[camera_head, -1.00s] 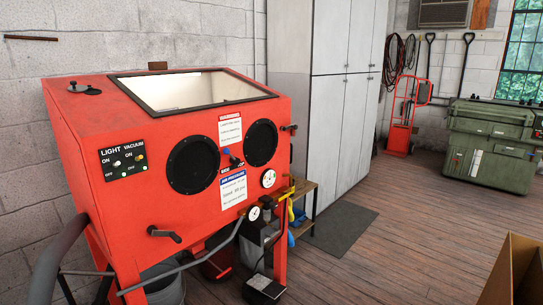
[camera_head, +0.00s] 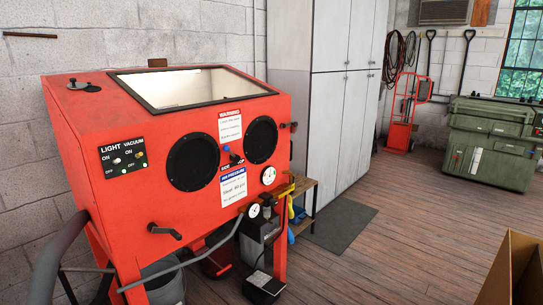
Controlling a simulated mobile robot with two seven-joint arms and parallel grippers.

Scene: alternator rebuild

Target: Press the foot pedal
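The foot pedal (camera_head: 263,287) looks like a low black box with a pale top. It lies on the wooden floor at the bottom of the view, by the front right leg of the red blasting cabinet (camera_head: 72,150). A thin black cable rises from it. The cabinet has two round black arm ports, a light and vacuum switch panel (camera_head: 123,159), and pressure gauges (camera_head: 268,175) at its right. Neither of my grippers shows in the view, so nothing of mine is seen touching the pedal.
A grey bucket (camera_head: 165,286) stands under the cabinet. A small wooden shelf (camera_head: 303,192) stands at its right. A dark mat (camera_head: 341,224) lies before the grey lockers (camera_head: 338,110). An open cardboard box (camera_head: 512,272) is at lower right. The floor between is clear.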

